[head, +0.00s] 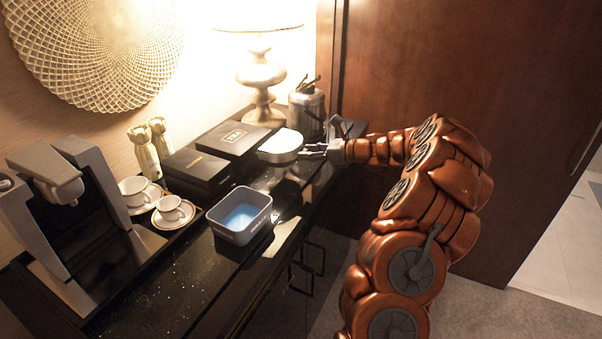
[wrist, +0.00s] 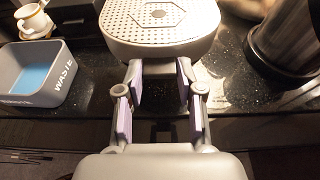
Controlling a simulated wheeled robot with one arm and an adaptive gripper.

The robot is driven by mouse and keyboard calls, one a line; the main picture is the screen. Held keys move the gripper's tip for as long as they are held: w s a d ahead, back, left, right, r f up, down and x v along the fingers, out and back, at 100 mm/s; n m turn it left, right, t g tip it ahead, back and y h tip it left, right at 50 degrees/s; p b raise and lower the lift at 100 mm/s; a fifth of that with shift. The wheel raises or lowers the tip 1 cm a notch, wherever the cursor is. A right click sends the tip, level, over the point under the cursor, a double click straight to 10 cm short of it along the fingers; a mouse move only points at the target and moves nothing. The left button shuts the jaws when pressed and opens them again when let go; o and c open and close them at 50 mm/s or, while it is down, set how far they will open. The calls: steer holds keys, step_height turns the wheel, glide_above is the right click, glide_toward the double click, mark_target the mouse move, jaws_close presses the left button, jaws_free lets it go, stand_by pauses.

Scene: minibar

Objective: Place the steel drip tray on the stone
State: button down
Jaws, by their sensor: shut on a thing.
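The steel drip tray (head: 281,147) is pale with a rounded end. In the wrist view the drip tray (wrist: 158,18) shows a perforated top with a hexagon mark. My gripper (head: 318,150) is shut on the tray's near edge; its fingertips also show in the wrist view (wrist: 160,68). The tray looks level, over the back part of the counter, beside the black boxes. The stone appears to be the dark speckled countertop (head: 172,285), also seen in the wrist view (wrist: 232,75). I cannot tell whether the tray touches it.
A grey waste bin (head: 240,226) with a blue inside stands front left of the tray. Black boxes (head: 232,138), a lamp (head: 262,80) and a metal canister (head: 306,108) crowd the back. Cups (head: 172,208) and a coffee machine (head: 60,185) stand left. The front-left counter is clear.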

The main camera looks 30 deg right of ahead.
steer(key=shift+f+p, duration=0.6)
steer(key=shift+f, duration=2.75)
steer(key=c, duration=0.7)
jaws_free()
steer(key=shift+f, duration=0.1)
steer(key=shift+b+v, duration=1.25)
steer(key=shift+v, duration=4.8)
